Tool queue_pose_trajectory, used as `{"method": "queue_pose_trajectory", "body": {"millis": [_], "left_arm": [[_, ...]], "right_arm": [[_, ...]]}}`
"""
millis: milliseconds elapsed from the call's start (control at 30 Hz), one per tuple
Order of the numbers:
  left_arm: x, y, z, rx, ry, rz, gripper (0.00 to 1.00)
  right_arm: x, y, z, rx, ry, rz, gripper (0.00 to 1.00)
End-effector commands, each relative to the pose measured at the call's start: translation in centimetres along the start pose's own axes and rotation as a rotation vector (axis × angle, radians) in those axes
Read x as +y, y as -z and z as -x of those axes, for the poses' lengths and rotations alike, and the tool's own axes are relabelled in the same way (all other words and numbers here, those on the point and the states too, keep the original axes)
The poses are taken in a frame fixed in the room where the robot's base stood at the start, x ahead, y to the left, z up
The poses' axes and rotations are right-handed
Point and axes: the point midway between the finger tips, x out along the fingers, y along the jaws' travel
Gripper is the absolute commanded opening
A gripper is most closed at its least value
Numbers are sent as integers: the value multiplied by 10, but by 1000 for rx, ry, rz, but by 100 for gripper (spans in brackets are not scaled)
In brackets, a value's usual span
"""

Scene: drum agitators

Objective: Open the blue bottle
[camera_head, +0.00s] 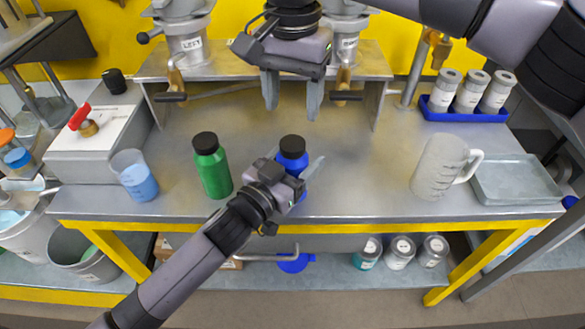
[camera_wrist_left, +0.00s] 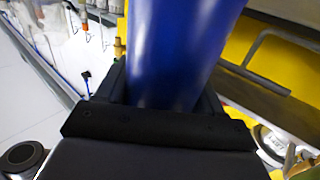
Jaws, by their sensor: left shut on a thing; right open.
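The blue bottle (camera_head: 292,160) stands upright near the front middle of the steel bench, with its black cap (camera_head: 292,143) on. My left gripper (camera_head: 294,176) is shut on the bottle's body from the front. The gripper hides much of the lower bottle. In the left wrist view the blue body (camera_wrist_left: 175,50) fills the middle between the fingers. My right gripper (camera_head: 292,98) is open and empty, fingers pointing down, above and behind the bottle cap.
A green bottle (camera_head: 212,168) and a beaker of blue liquid (camera_head: 136,178) stand to the left. A white jug (camera_head: 441,166) and a shallow tray (camera_head: 515,180) are on the right. A blue rack (camera_head: 466,113) holds jars at the back right. The bench (camera_head: 365,185) right of the bottle is clear.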

Motion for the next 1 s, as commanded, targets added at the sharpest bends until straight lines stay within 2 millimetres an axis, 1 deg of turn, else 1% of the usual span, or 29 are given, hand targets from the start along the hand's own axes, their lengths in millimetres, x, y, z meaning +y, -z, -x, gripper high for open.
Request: {"method": "queue_pose_trajectory", "body": {"millis": [133,267,1000], "left_arm": [[0,0,0,-1,0,0,0],[0,-1,0,-1,0,0,0],[0,-1,0,-2,0,-1,0]], "right_arm": [[0,0,0,0,0,-60,61],[0,0,0,0,0,-203,61],[0,0,0,-1,0,-1374,61]]}}
